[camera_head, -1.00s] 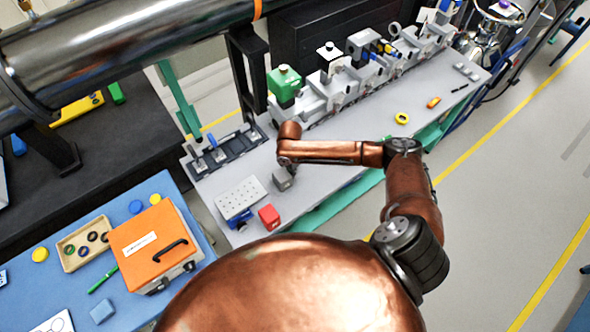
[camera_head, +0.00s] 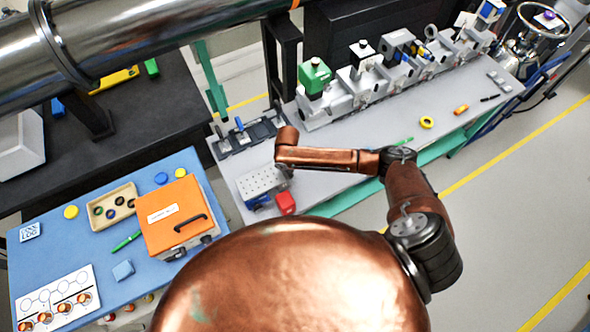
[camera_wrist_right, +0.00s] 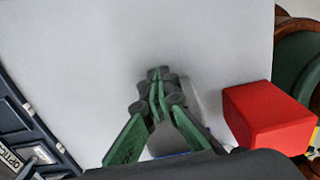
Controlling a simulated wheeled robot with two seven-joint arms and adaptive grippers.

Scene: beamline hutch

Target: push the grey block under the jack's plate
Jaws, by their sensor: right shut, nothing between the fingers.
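The jack shows in the head view as a pale plate with holes (camera_head: 262,182) over a blue body (camera_head: 259,203). My right gripper (camera_wrist_right: 158,78) is shut with nothing between its green fingers and points down at the table, at the jack's right side. The grey block (camera_wrist_right: 192,106) shows partly behind the fingers in the right wrist view, close by the blue of the jack. In the head view my right wrist mostly hides it at the plate's right edge. I cannot tell whether any of it is under the plate. My left gripper is not in view.
A red block (camera_head: 286,202) stands just right of the jack, also close to my gripper in the wrist view (camera_wrist_right: 268,117).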

